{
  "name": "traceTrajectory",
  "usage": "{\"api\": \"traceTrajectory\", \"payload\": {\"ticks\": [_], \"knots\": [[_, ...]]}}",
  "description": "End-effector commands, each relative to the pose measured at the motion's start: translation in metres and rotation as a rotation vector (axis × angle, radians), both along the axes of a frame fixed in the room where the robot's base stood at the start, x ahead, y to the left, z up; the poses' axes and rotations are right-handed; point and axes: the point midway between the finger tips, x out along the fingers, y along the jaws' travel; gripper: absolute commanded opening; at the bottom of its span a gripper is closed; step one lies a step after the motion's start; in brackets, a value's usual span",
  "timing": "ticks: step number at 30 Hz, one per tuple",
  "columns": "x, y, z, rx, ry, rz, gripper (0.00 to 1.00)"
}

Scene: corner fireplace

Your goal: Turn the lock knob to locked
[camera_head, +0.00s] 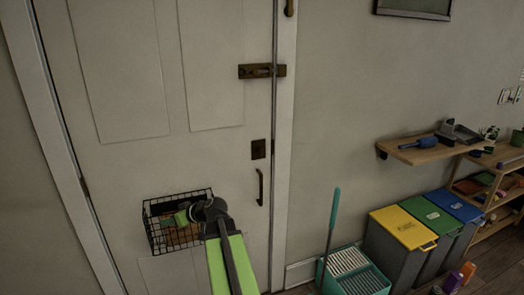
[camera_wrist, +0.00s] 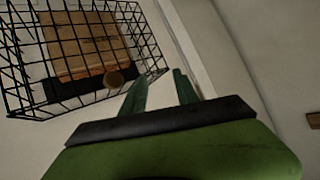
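A pale door (camera_head: 120,165) fills the left of the head view. A dark square lock plate (camera_head: 258,149) is on its right side above a dark pull handle (camera_head: 260,187); a brass slide bolt (camera_head: 262,71) is higher up. I cannot make out a separate lock knob or its setting. My gripper (camera_head: 182,218) is in front of a black wire basket (camera_head: 157,233), left of and below the plate. In the wrist view my gripper (camera_wrist: 160,76) has its two green fingers apart with nothing between them, by the basket (camera_wrist: 30,108).
The basket holds a brown package (camera_wrist: 85,45). To the right of the door are a teal bin (camera_head: 328,279) with a long-handled tool (camera_head: 333,215), yellow-, green- and blue-lidded bins (camera_head: 403,228), and a wall shelf (camera_head: 425,153).

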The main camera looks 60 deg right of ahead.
Motion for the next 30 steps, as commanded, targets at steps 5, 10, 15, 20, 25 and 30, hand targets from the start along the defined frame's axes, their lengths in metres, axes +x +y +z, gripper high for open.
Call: {"api": "traceTrajectory", "payload": {"ticks": [5, 10, 15, 20, 25, 30], "knots": [[-0.097, -0.214, 0.074, -0.184, -0.317, -0.361, 0.36], [-0.197, -0.322, 0.11, -0.325, -0.43, -0.611, 0.36], [-0.238, -0.354, 0.121, -0.375, -0.456, -0.701, 0.36], [-0.235, -0.357, 0.121, -0.378, -0.457, -0.704, 0.36], [-0.211, -0.375, 0.121, -0.376, -0.457, -0.699, 0.36], [-0.175, -0.402, 0.121, -0.375, -0.457, -0.699, 0.36]]}}
